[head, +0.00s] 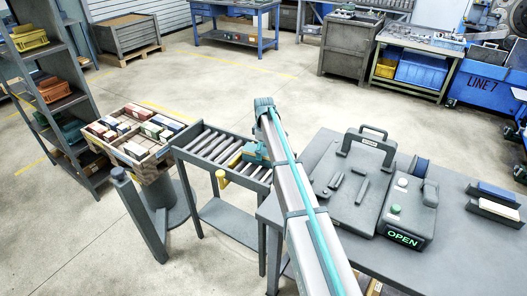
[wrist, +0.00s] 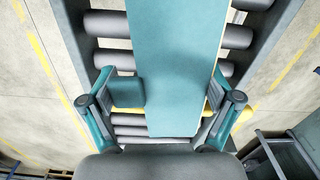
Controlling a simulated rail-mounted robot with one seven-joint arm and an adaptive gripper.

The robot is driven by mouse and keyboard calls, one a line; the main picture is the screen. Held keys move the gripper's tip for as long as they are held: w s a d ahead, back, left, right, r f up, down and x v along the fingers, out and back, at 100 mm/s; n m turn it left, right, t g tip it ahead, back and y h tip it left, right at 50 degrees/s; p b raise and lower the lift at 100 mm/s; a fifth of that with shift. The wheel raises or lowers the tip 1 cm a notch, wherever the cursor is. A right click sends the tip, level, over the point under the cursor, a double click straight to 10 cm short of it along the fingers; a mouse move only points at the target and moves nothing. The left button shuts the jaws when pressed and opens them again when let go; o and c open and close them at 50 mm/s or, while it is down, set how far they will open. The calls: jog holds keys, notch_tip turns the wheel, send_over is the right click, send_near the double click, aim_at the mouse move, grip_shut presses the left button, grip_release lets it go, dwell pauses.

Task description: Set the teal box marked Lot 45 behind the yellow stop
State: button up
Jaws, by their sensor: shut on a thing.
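The teal box (wrist: 178,60) fills the middle of the wrist view, its long flat face towards the camera and a pale edge on its right. My gripper (wrist: 170,95) is shut on it; the left fingertip shows at its left side, and the right fingertip is largely hidden. Rollers lie beneath the box; I cannot tell if it touches them. I can read no Lot 45 marking. The yellow stop (head: 222,178) is at the front side of the roller stand in the head view; yellow also shows beside the box in the wrist view (wrist: 215,97). My gripper (head: 256,152) is over the rollers.
The roller stand (head: 208,148) has side rails. A tray of several boxes (head: 140,130) stands at its left, with a grey post (head: 140,215) in front. At right, a grey table (head: 465,245) holds a case (head: 355,190) and an OPEN sign (head: 403,238).

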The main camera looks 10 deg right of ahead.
jog(key=shift+f, duration=0.25)
dwell(0.4)
jog(key=o, duration=0.9)
jog(key=shift+c, duration=0.2)
jog(key=shift+f, duration=0.1)
jog(key=shift+r+p, duration=1.75)
jog(key=shift+r, duration=2.3)
